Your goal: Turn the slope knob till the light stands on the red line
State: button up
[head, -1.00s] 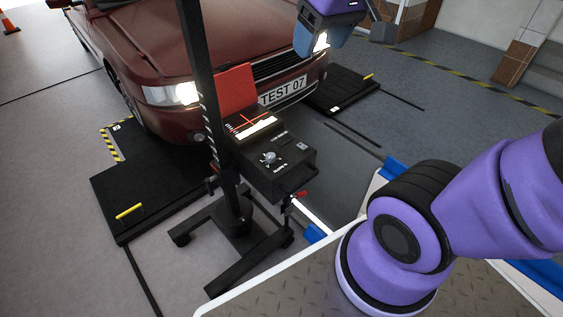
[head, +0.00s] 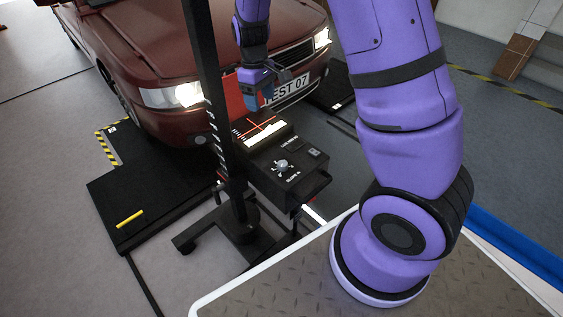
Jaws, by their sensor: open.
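The headlamp tester is a black box (head: 301,187) on a wheeled stand with a tall black post (head: 203,75). The slope knob (head: 282,165), small and pale grey, sits on its top panel beside the lettering. Behind it a bright screen (head: 268,137) carries a red cross line (head: 263,127); the light patch is bright, but its exact place against the line is too small to tell. My gripper (head: 268,92) is open and empty, above and behind the box, in front of the car's number plate. It is apart from the knob.
A dark red car (head: 130,45) with lit headlamps stands close behind the tester. A red panel (head: 236,98) stands up by the screen. A black ramp plate (head: 130,195) with a yellow handle lies at left. The space directly above the knob is clear.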

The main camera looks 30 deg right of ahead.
aim_at(282, 163)
jog(key=d+f+n+h, duration=0.1)
jog(key=d+f, duration=0.1)
jog(key=f, duration=0.7)
jog(key=d+f+n+g, duration=0.1)
jog(key=d+f, duration=0.1)
jog(key=f, duration=0.8)
jog(key=s+d+f+n+g+h, duration=0.1)
jog(key=d+f, duration=0.1)
jog(key=f, duration=0.8)
jog(key=shift+s+d+h, duration=0.1)
jog(key=shift+h, duration=0.2)
jog(key=shift+r, duration=0.1)
jog(key=c, duration=0.9)
